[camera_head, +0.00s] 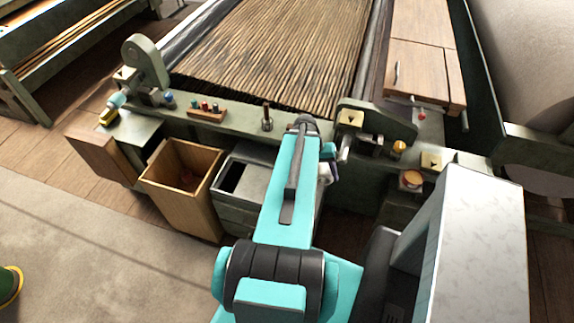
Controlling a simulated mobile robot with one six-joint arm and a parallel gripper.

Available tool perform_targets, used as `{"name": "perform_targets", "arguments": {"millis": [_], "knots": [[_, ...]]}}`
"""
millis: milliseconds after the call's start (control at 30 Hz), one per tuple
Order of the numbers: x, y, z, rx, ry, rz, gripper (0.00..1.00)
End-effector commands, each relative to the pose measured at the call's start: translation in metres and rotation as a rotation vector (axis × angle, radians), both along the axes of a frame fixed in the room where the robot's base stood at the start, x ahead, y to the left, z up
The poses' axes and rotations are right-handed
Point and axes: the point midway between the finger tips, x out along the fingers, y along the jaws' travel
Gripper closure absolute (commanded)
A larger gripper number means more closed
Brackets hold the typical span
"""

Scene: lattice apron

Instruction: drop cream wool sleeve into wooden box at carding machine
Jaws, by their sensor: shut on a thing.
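The open wooden box (158,193) stands on the floor against the front of the carding machine (235,122), left of centre, with its dark inside partly visible. My teal arm reaches forward over the machine's front edge. My gripper (326,168) is mostly hidden behind the arm's end, right of the wooden box and apart from it. It is shut on a small pale thing (324,174), which looks like the cream wool sleeve; only a sliver of it shows.
A grey metal bin (262,222) stands right beside the wooden box, partly behind my arm. The machine's front rail carries small coloured bobbins (205,107), a metal peg (267,118) and brackets (350,119). Open floor (95,240) lies at the left.

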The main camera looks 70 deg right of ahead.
Motion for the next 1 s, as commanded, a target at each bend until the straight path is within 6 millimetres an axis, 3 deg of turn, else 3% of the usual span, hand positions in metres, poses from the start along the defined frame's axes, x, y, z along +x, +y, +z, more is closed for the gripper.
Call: {"name": "perform_targets", "arguments": {"millis": [467,1000], "knots": [[0.119,0.016,0.001,-0.002,0.002,0.218,0.64],[0.246,0.067,0.005,-0.004,0.002,0.459,0.64]]}}
